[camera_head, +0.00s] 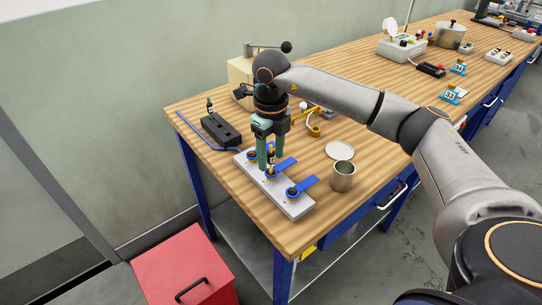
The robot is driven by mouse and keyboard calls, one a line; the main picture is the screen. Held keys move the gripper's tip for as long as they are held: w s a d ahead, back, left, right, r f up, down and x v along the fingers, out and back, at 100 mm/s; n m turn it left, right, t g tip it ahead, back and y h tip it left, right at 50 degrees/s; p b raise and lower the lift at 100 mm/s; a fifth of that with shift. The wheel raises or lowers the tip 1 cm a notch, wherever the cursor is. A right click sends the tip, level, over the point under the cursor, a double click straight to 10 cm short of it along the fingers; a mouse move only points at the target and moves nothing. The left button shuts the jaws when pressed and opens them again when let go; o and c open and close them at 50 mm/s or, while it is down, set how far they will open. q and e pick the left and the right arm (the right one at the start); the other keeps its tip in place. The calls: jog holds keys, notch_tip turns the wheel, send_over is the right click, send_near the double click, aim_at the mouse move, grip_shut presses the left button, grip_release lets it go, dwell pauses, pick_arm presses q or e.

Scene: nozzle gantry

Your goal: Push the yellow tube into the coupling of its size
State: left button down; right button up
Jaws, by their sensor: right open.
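A pale coupling plate (270,189) lies near the table's front left corner. It bears blue ring couplings with blue levers; the front coupling (293,192) is empty, and the rear one (252,155) is partly hidden by my gripper. A small dark tube with a yellowish band (271,157) stands upright at the middle coupling (272,173). How deep it sits cannot be told. My right gripper (270,163) points down over the plate, open, with its green fingers beside this tube. My left gripper is out of view.
A black block (221,132) holding a small dark tube (210,107) stands left of the plate. A metal cup (342,177) and white disc (340,151) stand right. A yellow fixture (314,130) is behind.

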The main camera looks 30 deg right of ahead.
notch_tip(320, 180, up, 12)
jog(key=shift+f, duration=0.15)
